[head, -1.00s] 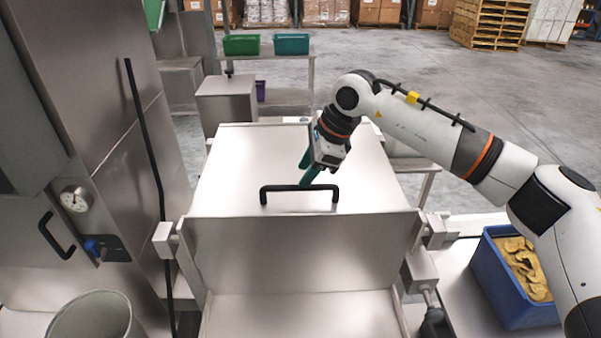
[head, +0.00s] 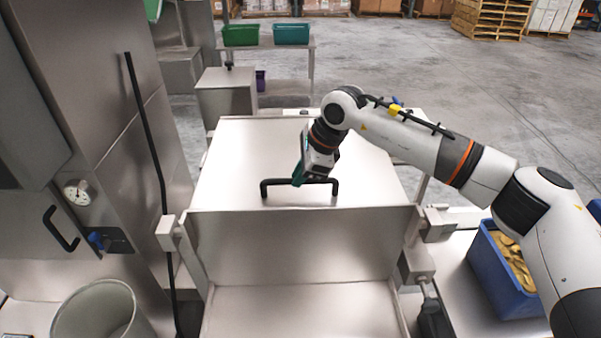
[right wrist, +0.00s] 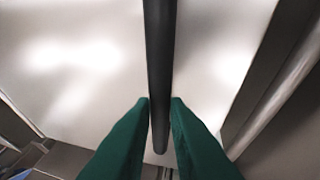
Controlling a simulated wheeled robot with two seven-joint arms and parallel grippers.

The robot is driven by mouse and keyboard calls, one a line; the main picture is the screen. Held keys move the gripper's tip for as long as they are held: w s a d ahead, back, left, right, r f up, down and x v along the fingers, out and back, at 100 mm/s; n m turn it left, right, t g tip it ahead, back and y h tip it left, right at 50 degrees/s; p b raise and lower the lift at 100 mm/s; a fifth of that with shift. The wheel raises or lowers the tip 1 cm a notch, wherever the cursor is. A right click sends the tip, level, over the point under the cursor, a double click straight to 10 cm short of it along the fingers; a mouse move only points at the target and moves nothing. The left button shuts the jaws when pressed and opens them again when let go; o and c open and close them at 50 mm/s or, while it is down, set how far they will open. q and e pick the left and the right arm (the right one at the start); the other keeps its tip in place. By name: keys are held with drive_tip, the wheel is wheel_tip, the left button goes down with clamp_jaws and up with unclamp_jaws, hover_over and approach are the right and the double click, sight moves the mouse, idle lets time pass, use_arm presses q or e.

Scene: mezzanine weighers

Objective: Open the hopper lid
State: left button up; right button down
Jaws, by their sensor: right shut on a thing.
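The hopper lid (head: 240,150) is a flat pale metal panel in the middle of the head view, and it looks closed. A black bar handle (head: 265,190) stands on it near its front edge. My right gripper (head: 298,181) reaches down to the handle with its green fingers. In the right wrist view, the green fingers (right wrist: 160,105) lie on either side of the black handle bar (right wrist: 160,50), shut on it. The fingertips are partly hidden in the head view by the gripper's body. My left gripper is not in view.
A raised metal panel (head: 300,245) stands in front of the lid. A tall steel cabinet (head: 100,100) with a black rod is at left. A grey bin (head: 98,312) stands at lower left. A blue crate (head: 495,280) with tan pieces is at right, below my arm.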

drive_tip(key=shift+r, duration=0.2)
